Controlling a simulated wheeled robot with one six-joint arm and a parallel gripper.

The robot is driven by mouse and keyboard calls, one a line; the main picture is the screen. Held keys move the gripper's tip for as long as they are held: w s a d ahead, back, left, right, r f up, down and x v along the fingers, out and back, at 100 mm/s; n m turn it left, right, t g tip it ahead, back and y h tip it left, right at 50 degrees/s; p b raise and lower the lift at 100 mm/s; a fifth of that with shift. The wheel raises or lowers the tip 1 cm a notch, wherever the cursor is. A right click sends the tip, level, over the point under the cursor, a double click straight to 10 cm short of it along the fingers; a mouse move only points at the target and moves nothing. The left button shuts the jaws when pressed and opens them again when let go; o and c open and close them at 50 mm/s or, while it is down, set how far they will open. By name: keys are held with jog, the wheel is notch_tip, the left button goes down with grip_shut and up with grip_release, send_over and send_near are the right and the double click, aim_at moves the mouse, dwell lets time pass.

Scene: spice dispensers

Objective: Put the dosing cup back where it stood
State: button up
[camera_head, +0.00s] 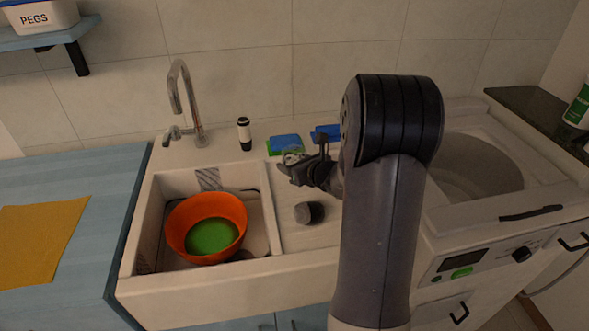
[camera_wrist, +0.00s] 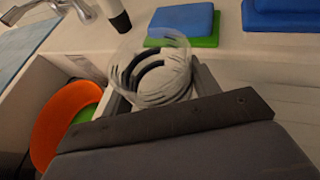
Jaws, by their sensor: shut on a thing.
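The dosing cup looks like a small clear cup; it shows at the tip of my gripper (camera_head: 300,168) in the head view and between the fingers in the wrist view (camera_wrist: 158,66). My gripper (camera_wrist: 160,90) is shut on the cup, with a finger on either side of it. The cup is above the counter area right of the sink, in front of a blue and green sponge stack (camera_head: 285,144). Its base is hard to make out, so I cannot tell whether it touches a surface.
An orange bowl (camera_head: 178,237) with a green inside sits in the sink (camera_head: 262,245). A dark round object (camera_head: 309,213) lies on the drainboard. A black-and-white bottle (camera_head: 244,134) and a faucet (camera_head: 180,95) stand behind. A top-opening washer (camera_head: 480,215) is at right.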

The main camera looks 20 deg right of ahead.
jog(key=shift+f, duration=0.65)
jog(key=shift+f, duration=0.1)
jog(key=shift+f, duration=0.15)
jog(key=o, duration=1.1)
jog(key=shift+c, duration=0.2)
jog(key=shift+r, duration=0.2)
jog(key=shift+r, duration=0.15)
jog(key=v, duration=1.2)
